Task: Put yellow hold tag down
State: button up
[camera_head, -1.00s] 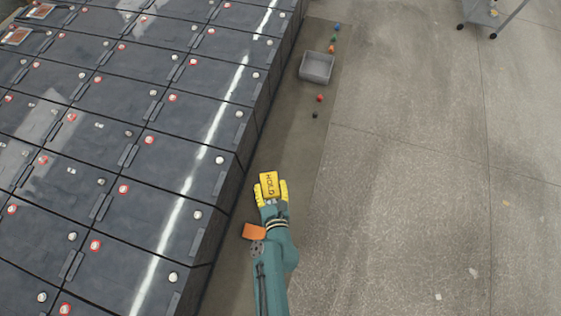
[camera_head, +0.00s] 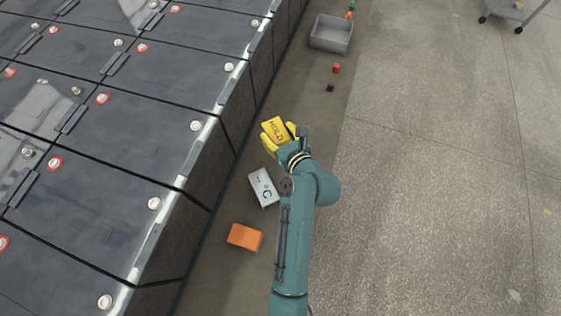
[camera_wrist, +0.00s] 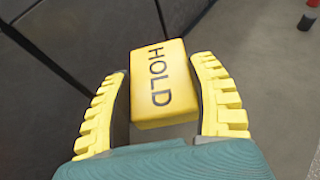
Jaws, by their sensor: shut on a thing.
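The yellow hold tag (camera_head: 275,129) is a small yellow block with the dark word HOLD on its face. My gripper (camera_head: 279,134) is shut on it, beside the dark battery row and over the brownish floor strip. In the wrist view the hold tag (camera_wrist: 162,84) sits between the two yellow ridged fingers of my gripper (camera_wrist: 164,92). The tag's near end is close to the palm. I cannot tell exactly how high the tag is above the floor.
Battery row (camera_head: 120,110) stands on the left. A white box (camera_head: 263,187) and an orange block (camera_head: 244,237) lie near my arm. A grey bin (camera_head: 331,34), a red piece (camera_head: 336,68) and a black piece (camera_head: 330,87) lie ahead.

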jog(key=shift+w+d+f+b, duration=0.4)
jog(key=shift+d+f+b, duration=0.15)
jog(key=shift+f+b, duration=0.2)
notch_tip(320, 180, down, 10)
jog(key=b, duration=0.4)
jog(key=shift+r+b, duration=0.15)
jog(key=shift+b, duration=0.15)
jog(key=o, duration=1.2)
jog(key=shift+f, duration=0.2)
jog(key=shift+r, duration=0.15)
